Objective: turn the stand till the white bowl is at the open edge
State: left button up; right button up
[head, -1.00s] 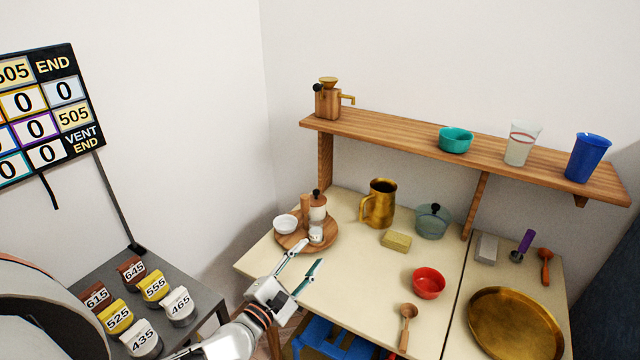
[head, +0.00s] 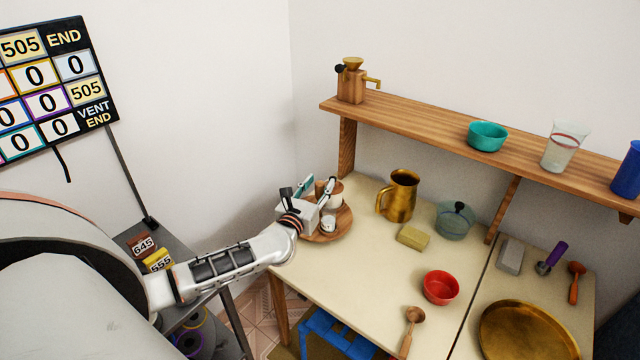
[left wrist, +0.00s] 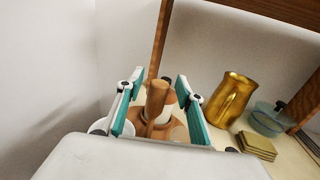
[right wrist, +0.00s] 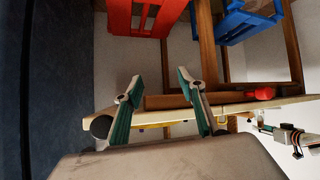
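The round wooden stand (head: 336,229) sits at the table's back left corner, partly hidden by my left gripper. My left gripper (head: 318,185) is open over the stand. In the left wrist view its fingers (left wrist: 155,100) stand either side of an upright wooden cylinder (left wrist: 157,98), apart from it. My right gripper (right wrist: 158,100) is open and empty, below the tabletop level.
A wooden shelf (head: 420,125) runs above the back. The front left tabletop is clear.

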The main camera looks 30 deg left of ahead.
pick_arm(q)
jog(key=shift+w+a, duration=0.1)
jog(key=shift+w, duration=0.35)
jog(key=shift+c, duration=0.4)
grip_shut()
